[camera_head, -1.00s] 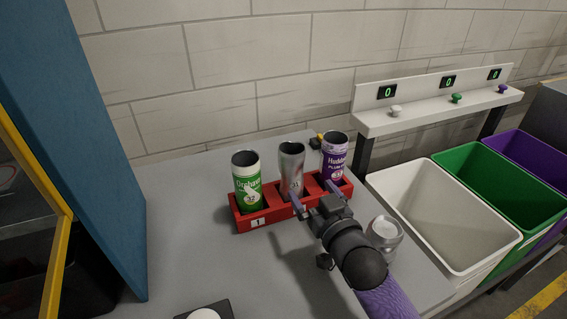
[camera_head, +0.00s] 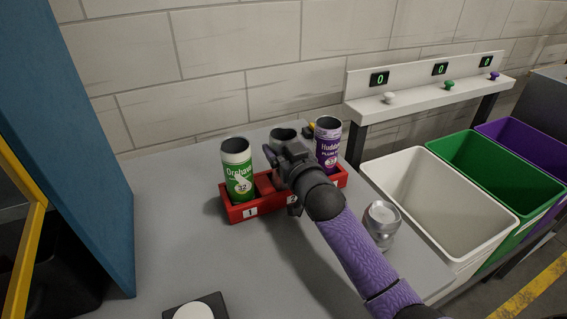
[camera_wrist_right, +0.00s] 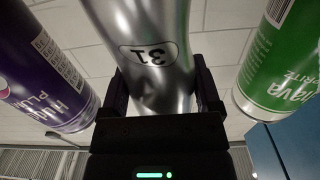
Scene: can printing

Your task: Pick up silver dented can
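The silver dented can (camera_head: 283,133) stands in the middle slot of a red holder (camera_head: 243,212); in the head view mostly its rim shows, the rest hidden by my right gripper. My right gripper (camera_head: 280,153) is at the can. In the right wrist view the silver can (camera_wrist_right: 150,60) has a dent and an upside-down "31", and sits between the two dark fingers (camera_wrist_right: 160,90), one on each side. Whether they press on it is unclear. My left gripper is in neither view.
A green can (camera_head: 238,178) stands left of the silver can and a purple can (camera_head: 327,150) right of it. Another silver can (camera_head: 381,222) stands on the table near my right arm. White (camera_head: 440,225), green (camera_head: 500,180) and purple (camera_head: 530,150) bins are at right.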

